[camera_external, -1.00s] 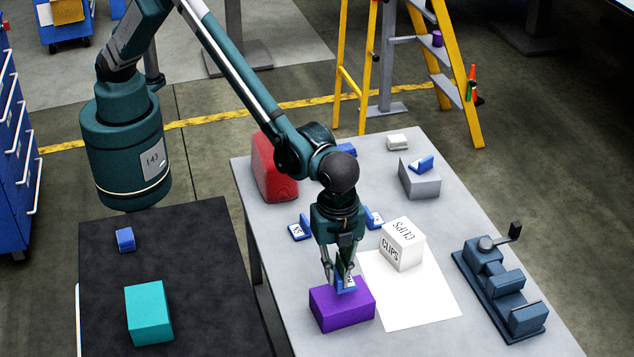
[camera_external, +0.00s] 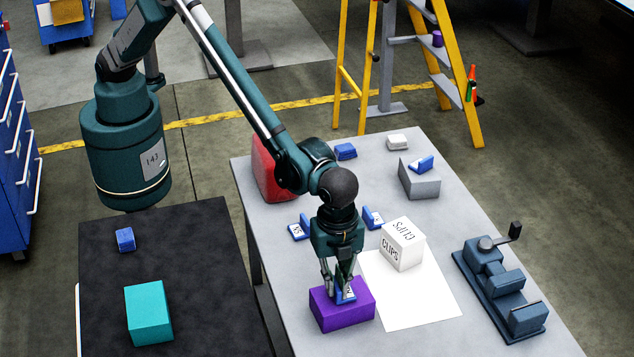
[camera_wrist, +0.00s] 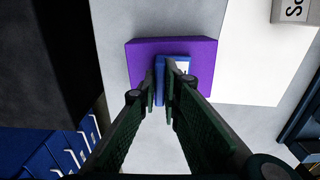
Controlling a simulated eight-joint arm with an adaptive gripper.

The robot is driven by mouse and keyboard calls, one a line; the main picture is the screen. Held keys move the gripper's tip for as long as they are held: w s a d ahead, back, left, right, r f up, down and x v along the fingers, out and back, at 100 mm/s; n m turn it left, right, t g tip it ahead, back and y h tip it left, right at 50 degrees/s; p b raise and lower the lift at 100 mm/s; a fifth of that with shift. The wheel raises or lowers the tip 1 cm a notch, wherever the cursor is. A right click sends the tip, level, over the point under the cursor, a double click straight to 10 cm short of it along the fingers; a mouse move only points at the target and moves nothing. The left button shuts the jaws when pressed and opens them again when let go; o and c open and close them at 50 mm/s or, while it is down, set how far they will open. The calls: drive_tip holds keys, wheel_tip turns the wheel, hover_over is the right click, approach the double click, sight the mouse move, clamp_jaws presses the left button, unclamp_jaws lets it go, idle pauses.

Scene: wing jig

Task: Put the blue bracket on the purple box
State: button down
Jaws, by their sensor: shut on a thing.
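The purple box (camera_external: 342,312) sits on the grey table near its front left; it also shows in the wrist view (camera_wrist: 200,48). My gripper (camera_external: 340,292) is directly above it, pointing down, shut on a blue bracket (camera_external: 347,293). In the wrist view the fingers (camera_wrist: 162,95) clasp the bracket (camera_wrist: 172,66) from both sides over the box. The bracket is at the box's top face; I cannot tell whether it bears on it. The fingers hide part of the bracket.
A white CLIPS box (camera_external: 402,246) stands on a white sheet (camera_external: 420,300) to the right. More blue brackets (camera_external: 299,231) lie behind. A grey box (camera_external: 420,180) bears one bracket. A red object (camera_external: 268,170) stands at the back left, a vise (camera_external: 497,290) at the right.

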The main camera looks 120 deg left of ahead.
sight(335, 279)
drive_tip(key=shift+f, duration=0.15)
drive_tip(key=c, duration=2.5)
unclamp_jaws()
drive_tip(key=shift+r, duration=0.2)
wheel_tip(335, 279, up, 12)
